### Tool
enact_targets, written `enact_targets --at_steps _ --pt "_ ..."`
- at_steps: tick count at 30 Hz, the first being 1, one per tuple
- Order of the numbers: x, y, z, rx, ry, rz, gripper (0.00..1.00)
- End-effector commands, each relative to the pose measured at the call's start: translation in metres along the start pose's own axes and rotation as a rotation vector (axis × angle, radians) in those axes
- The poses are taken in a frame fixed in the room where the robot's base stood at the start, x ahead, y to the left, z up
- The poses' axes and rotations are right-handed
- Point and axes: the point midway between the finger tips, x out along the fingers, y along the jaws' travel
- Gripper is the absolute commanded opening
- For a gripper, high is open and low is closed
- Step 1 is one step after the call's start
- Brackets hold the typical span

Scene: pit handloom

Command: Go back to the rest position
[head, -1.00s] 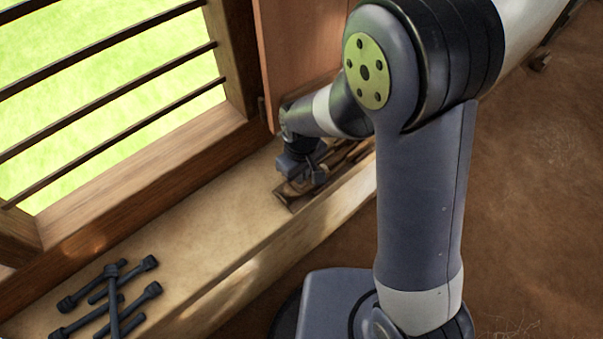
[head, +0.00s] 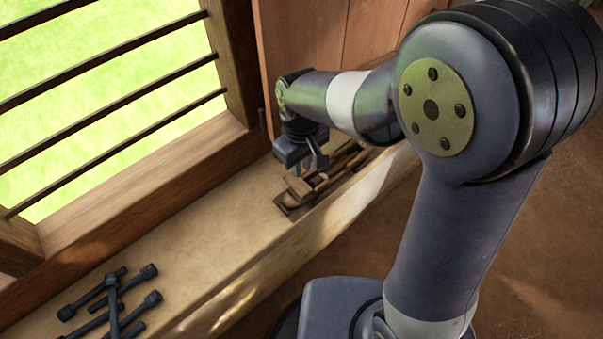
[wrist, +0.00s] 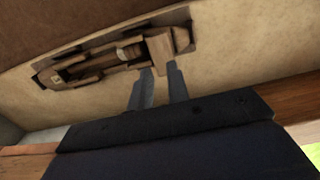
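My gripper (head: 312,163) hangs above the window ledge, at the near end of a wooden tray holding several brown wooden pieces (head: 318,182). In the wrist view my gripper (wrist: 160,70) shows two grey fingers spread apart with a gap between them. The exact gap between fingertips and block is hard to judge.
The pale ledge (head: 190,245) runs below a barred window (head: 110,100). Several dark bolt-like pieces (head: 112,300) lie on it at lower left. A wooden shutter (head: 300,45) stands close behind my gripper. The ledge between the bolts and the tray is clear.

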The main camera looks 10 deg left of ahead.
Motion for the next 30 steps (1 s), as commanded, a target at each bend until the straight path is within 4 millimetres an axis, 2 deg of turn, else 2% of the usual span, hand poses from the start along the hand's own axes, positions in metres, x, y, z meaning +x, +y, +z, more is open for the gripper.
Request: enact_targets --at_steps 1,6,17,23,30 --pt "-0.008 0.000 -0.001 0.000 0.004 0.001 0.17" --pt "-0.019 0.000 0.000 0.000 0.001 0.000 0.17" --pt "-0.019 0.000 0.000 0.000 -0.001 0.000 0.17" --pt "-0.001 0.000 0.001 0.000 -0.005 -0.001 0.17" --pt "0.044 0.000 0.001 0.000 -0.007 -0.002 0.17"
